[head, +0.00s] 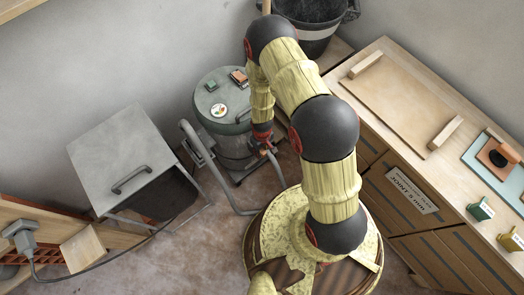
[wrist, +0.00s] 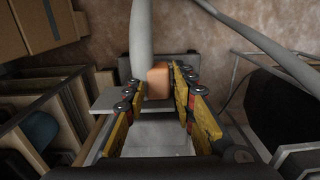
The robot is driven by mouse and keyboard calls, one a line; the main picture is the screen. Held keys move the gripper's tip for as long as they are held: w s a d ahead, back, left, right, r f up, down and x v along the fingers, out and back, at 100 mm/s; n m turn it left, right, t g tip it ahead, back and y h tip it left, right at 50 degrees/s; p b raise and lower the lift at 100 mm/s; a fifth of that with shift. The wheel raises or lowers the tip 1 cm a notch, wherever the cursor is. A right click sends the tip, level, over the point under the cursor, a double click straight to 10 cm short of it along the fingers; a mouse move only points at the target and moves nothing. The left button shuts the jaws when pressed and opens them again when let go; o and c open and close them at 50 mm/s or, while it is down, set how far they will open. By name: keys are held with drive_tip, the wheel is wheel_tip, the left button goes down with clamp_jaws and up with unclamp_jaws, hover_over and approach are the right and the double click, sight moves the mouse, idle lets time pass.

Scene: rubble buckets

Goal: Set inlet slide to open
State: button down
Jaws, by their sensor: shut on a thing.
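My gripper (head: 263,137) is low beside the grey drum-shaped vacuum (head: 236,150), near its grey hose. In the wrist view, my gripper (wrist: 158,82) has its two yellow fingers on either side of a small orange-brown block (wrist: 158,79) and is shut on it. The block looks like the handle of the inlet slide, but the slide's body is mostly hidden. The grey hose (wrist: 141,40) runs just beyond and to the left of the block. A pale grey surface (wrist: 155,136) shows below, between the fingers. Whether the slide stands open or shut, I cannot tell.
A grey lidded bin (head: 122,155) stands on the left. A black bucket (head: 315,38) is at the back. A wooden cabinet (head: 415,180) with drawers fills the right, with a board (head: 400,105) on top. Brown floor (head: 190,240) lies open at the front left.

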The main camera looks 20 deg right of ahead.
drive_tip(key=a, duration=0.1)
drive_tip(key=s+a, duration=0.1)
drive_tip(key=a, duration=0.2)
drive_tip(key=shift+s+a+p, duration=0.25)
drive_tip(key=shift+a+p, duration=0.15)
drive_tip(key=c, duration=1.6)
unclamp_jaws()
drive_tip(key=shift+o, duration=0.2)
wheel_tip(320, 180, up, 12)
